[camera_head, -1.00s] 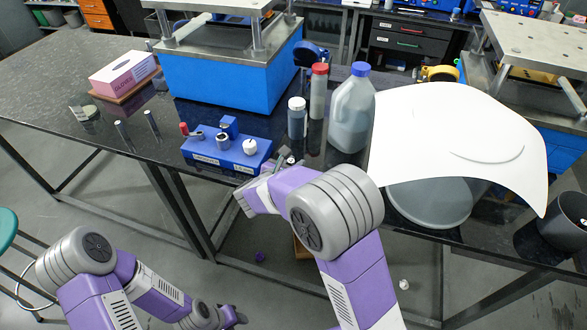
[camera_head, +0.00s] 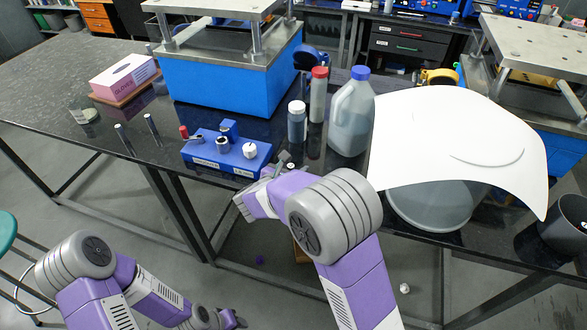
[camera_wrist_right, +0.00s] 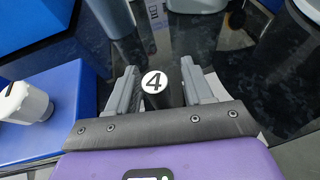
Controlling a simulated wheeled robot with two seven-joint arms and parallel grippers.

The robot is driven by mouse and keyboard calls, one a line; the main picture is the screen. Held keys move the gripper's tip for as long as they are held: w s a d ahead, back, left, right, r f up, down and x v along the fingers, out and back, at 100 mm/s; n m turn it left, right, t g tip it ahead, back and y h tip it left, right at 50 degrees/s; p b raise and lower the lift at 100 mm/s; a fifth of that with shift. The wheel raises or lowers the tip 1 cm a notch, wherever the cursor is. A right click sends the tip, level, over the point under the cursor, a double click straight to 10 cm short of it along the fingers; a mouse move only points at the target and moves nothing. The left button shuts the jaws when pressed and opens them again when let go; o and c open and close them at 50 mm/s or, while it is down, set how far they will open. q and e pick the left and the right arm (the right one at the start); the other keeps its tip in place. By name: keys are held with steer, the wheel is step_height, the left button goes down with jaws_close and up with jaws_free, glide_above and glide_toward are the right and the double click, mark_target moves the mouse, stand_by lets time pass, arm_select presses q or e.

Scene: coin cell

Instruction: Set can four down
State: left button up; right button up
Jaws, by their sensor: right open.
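Can four (camera_wrist_right: 154,82) shows in the right wrist view as a dark cylinder with a white round label reading 4 on top. It is between the two grey fingers of my right gripper (camera_wrist_right: 160,88), which are open with gaps beside the can. It appears to stand on the dark tabletop; its base is hidden. In the head view my right gripper (camera_head: 281,165) is at the table's front edge, just right of the blue holder, and mostly hides the can. My left gripper (camera_head: 232,318) is low at the bottom, away from the table; its fingers are unclear.
The blue holder (camera_head: 205,163) with small metal and white parts stands just left of my right gripper. A white sheet (camera_head: 430,130) covers a bowl at right.

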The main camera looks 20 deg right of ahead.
steer(key=p+v, duration=0.2)
steer(key=v, duration=1)
steer(key=shift+s+f, duration=0.1)
steer(key=shift+f, duration=0.05)
